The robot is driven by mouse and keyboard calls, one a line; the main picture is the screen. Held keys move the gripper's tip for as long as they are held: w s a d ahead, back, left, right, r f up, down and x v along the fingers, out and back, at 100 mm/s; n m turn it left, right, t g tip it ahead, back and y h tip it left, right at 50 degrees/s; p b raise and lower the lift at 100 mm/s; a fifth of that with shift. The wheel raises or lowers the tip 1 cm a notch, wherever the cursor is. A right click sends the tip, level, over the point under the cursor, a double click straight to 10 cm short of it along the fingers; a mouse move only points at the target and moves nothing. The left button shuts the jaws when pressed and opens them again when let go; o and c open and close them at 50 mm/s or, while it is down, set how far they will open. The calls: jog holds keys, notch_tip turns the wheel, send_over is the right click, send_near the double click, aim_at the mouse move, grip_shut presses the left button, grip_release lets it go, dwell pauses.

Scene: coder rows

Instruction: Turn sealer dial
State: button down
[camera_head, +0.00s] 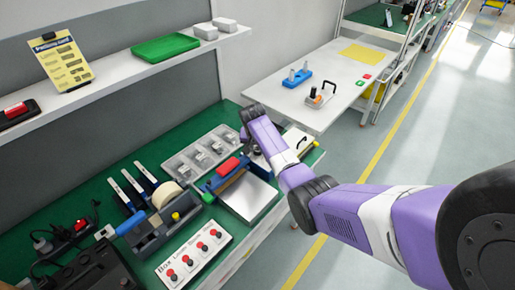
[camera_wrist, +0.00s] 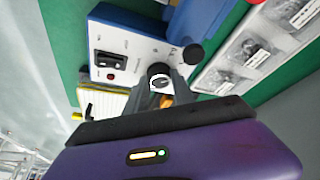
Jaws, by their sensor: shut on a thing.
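The sealer is a blue-sided machine with a red handle (camera_head: 228,167) and a pale flat plate (camera_head: 249,198) in the head view. In the wrist view its white panel (camera_wrist: 135,52) carries a small dark round dial (camera_wrist: 160,82) with a light pointer mark. My gripper (camera_wrist: 163,94) is shut on the dial, a grey finger at each side of it. A second black knob (camera_wrist: 192,54) sits just beyond, to the upper right. In the head view my wrist is at the far side of the sealer, and the dial and fingertips cannot be made out there.
Clear trays of parts (camera_head: 203,152) stand close to the sealer. A tape dispenser (camera_head: 160,220) and a white panel with red knobs (camera_head: 193,257) are nearer on the green bench. A shelf (camera_head: 120,72) overhangs the bench. A white table (camera_head: 318,85) stands beyond.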

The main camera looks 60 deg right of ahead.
aim_at(256, 159)
dwell(0.4)
jog(key=c, duration=1.1)
grip_release()
jog(key=shift+v, duration=3.9)
